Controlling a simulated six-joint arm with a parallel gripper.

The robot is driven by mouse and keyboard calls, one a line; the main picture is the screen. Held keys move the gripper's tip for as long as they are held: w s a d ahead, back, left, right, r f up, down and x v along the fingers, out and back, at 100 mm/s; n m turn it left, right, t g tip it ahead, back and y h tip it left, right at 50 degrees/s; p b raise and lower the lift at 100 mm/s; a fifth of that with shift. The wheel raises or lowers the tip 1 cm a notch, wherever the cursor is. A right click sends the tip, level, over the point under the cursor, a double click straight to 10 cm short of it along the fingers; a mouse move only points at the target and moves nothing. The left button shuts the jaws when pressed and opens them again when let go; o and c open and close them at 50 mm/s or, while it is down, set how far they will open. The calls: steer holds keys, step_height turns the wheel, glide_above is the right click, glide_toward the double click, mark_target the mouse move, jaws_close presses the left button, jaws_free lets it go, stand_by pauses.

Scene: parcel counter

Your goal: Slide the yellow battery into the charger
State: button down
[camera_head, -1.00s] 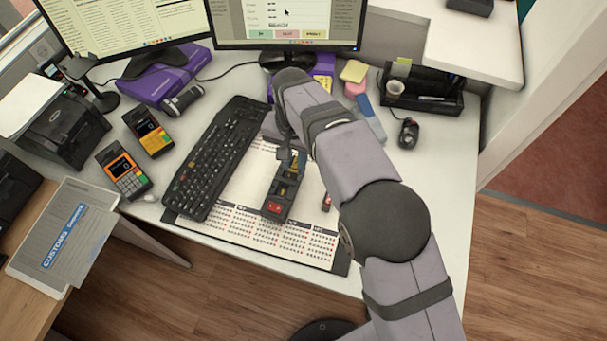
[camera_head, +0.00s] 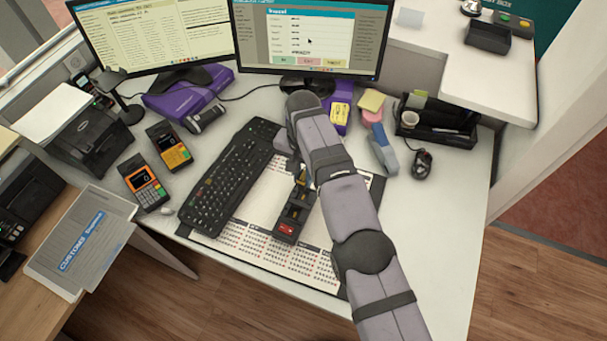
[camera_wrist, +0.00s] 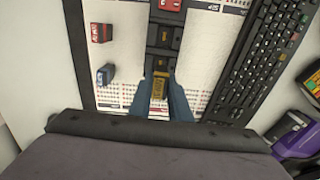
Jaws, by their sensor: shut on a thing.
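The charger is a long black unit (camera_head: 290,217) lying on the printed desk mat, with a red part (camera_head: 287,228) at its near end. In the wrist view the charger (camera_wrist: 163,36) runs up from the fingertips. My gripper (camera_wrist: 161,88) is shut on the yellow battery (camera_wrist: 160,84), with a finger on each side. The battery is in line with the charger and overlaps its end in the wrist view; I cannot tell whether it is inside the slot. In the head view my gripper (camera_head: 300,172) is over the charger's far end, and the arm hides much of it.
A red battery (camera_wrist: 101,32) and a blue battery (camera_wrist: 105,74) stand on the mat (camera_wrist: 120,55) beside the charger. The black keyboard (camera_head: 230,176) lies close on the charger's other side. Two card terminals (camera_head: 143,183) are farther left.

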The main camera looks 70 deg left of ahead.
steer(key=shift+f, duration=0.1)
steer(key=shift+f+b, duration=1.2)
steer(key=shift+f, duration=0.6)
steer(key=shift+b, duration=0.4)
stand_by(0.5)
steer(key=shift+f+b, duration=1)
steer(key=shift+f, duration=0.3)
stand_by(0.3)
steer(key=c, duration=1.6)
jaws_free()
steer(key=shift+o, duration=0.2)
steer(key=shift+r, duration=0.1)
